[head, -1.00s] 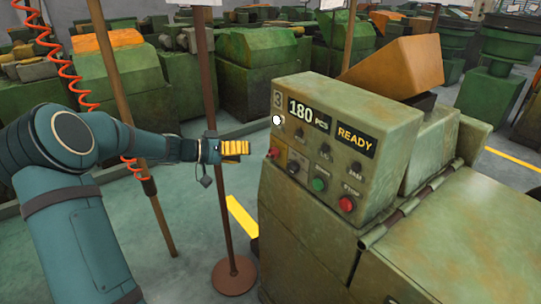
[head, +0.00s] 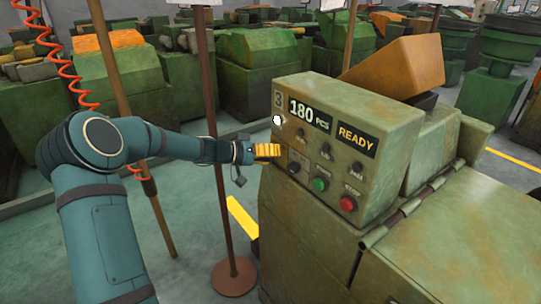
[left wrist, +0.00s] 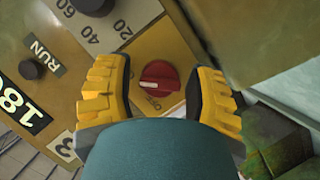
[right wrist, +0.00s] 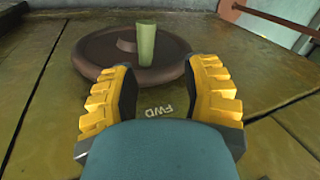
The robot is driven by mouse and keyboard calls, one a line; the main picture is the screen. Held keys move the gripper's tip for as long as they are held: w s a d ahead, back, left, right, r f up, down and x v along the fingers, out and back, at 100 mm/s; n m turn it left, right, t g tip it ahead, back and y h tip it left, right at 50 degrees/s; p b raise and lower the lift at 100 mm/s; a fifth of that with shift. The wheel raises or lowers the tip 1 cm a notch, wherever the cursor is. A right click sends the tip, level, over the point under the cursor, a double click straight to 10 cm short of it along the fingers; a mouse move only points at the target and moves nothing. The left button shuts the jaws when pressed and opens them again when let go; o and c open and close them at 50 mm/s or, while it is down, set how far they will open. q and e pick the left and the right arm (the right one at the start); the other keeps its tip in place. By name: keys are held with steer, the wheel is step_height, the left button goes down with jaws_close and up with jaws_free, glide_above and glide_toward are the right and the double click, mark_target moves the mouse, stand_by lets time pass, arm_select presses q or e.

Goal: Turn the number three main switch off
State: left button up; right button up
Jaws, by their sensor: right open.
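The number 3 machine (head: 280,98) has a sloped control panel with a 180 PCS display and a READY sign. Its red rotary switch (left wrist: 160,77), on a yellow plate marked OFF, shows in the left wrist view. A pale mark is on its left side. In the head view my left gripper (head: 268,151) hides it. My left gripper's yellow fingers (left wrist: 161,85) are open on either side of the knob, with gaps visible. My right gripper (right wrist: 161,85) is open and empty before a brown handwheel (right wrist: 100,58); it is out of the head view.
A black knob (head: 294,167), green button (head: 320,184) and red stop button (head: 347,203) sit right of my left gripper. A brown post (head: 213,120) stands behind my left forearm. A pale green handle (right wrist: 147,42) stands on the handwheel.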

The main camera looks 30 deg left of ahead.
arm_select(q)
jaws_close()
